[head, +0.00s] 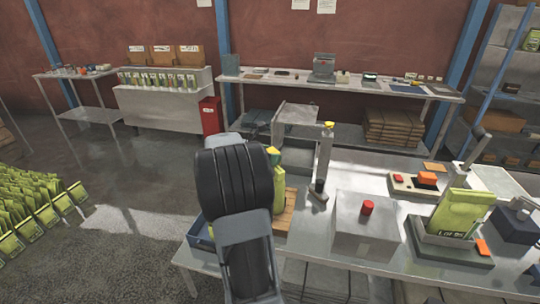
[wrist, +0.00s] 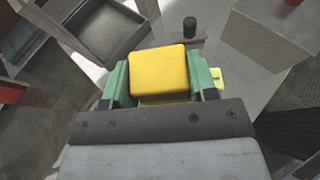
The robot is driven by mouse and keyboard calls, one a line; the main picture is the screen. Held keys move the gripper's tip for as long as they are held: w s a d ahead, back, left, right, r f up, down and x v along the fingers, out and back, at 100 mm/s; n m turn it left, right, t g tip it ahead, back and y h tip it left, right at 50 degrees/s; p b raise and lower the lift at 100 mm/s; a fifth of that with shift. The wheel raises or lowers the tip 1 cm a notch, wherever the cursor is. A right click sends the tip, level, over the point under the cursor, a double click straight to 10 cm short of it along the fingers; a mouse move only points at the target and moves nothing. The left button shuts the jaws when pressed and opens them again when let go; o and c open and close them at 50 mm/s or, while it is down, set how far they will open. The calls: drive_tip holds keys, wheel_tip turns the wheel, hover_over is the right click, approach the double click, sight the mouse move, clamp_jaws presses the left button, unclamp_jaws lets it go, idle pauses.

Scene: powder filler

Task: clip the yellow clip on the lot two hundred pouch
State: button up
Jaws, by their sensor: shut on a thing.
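My gripper (wrist: 160,80) has green fingers and is shut on the yellow clip (wrist: 158,70), a rounded yellow block in the wrist view. In the head view my arm hides most of the gripper; a bit of yellow (head: 273,152) shows at its right edge. Just below that, a green pouch (head: 278,190) stands partly hidden behind my arm, its label out of sight. Another green pouch (head: 462,215) stands upright on a dark base at the right, its lot label only partly legible. I cannot tell whether the clip touches a pouch.
A grey box with a red button (head: 367,208) stands mid-table. A wooden board (head: 288,212) lies near the table's left end. Several green pouches (head: 38,205) stand at far left. The floor at left is partly open.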

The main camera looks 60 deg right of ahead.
drive_tip(key=shift+f, duration=0.3)
drive_tip(key=o, duration=1)
drive_tip(key=b+v, duration=0.2)
drive_tip(key=v, duration=1.2)
drive_tip(key=shift+f, duration=0.15)
